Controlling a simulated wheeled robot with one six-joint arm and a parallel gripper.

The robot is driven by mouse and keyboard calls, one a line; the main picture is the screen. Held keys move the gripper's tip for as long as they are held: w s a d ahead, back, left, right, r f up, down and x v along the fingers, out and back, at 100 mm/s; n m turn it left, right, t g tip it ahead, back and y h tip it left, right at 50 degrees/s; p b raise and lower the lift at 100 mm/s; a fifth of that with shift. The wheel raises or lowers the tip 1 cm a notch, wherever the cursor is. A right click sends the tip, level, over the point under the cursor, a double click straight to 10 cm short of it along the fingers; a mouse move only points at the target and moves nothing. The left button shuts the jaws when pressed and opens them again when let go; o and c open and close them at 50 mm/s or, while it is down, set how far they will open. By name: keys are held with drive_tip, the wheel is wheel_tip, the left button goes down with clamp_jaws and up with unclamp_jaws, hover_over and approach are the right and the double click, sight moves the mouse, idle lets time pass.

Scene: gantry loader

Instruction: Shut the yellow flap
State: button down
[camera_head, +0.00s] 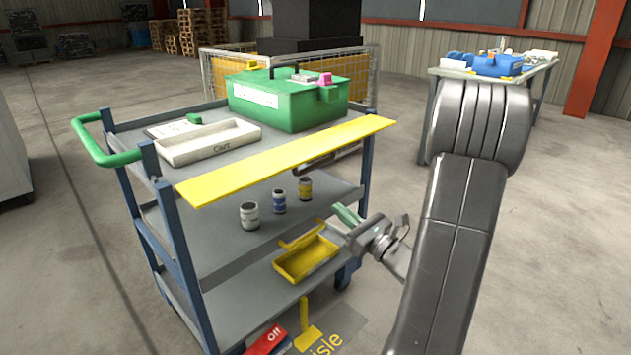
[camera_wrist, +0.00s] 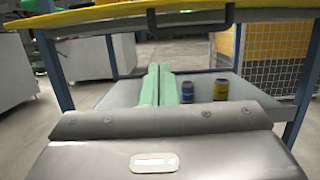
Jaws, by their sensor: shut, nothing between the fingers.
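The yellow flap (camera_head: 285,160) is a long flat panel along the near top edge of the blue-framed cart. It sticks out roughly level, with the shelf space below it open. In the wrist view the flap (camera_wrist: 95,17) crosses the top, with a dark bar handle (camera_wrist: 190,30) hanging under it. The handle also shows beneath the flap's right part in the head view (camera_head: 328,157). My gripper (camera_head: 342,211) has green fingers, shut and empty, at the cart's right side, below flap height. The fingers (camera_wrist: 158,72) point toward the shelf in the wrist view and appear apart from the flap.
Several small cans, including a blue one (camera_head: 279,201), stand on the middle shelf (camera_head: 225,235). A yellow tray (camera_head: 307,259) sits lower down. A green case (camera_head: 290,99) and a light bin (camera_head: 208,142) rest on top. The floor right of the cart is mostly clear.

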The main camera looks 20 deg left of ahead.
sight(309, 157)
drive_tip(key=w+a+r+b, duration=0.1)
drive_tip(key=w+a+r, duration=0.2)
drive_tip(key=a+r, duration=0.3)
drive_tip(key=x, duration=0.3)
drive_tip(key=shift+s+b, duration=0.2)
drive_tip(key=shift+b, duration=0.2)
drive_tip(key=shift+r+h+p, duration=0.3)
drive_tip(key=shift+r+p, duration=0.05)
drive_tip(key=shift+p, duration=0.7)
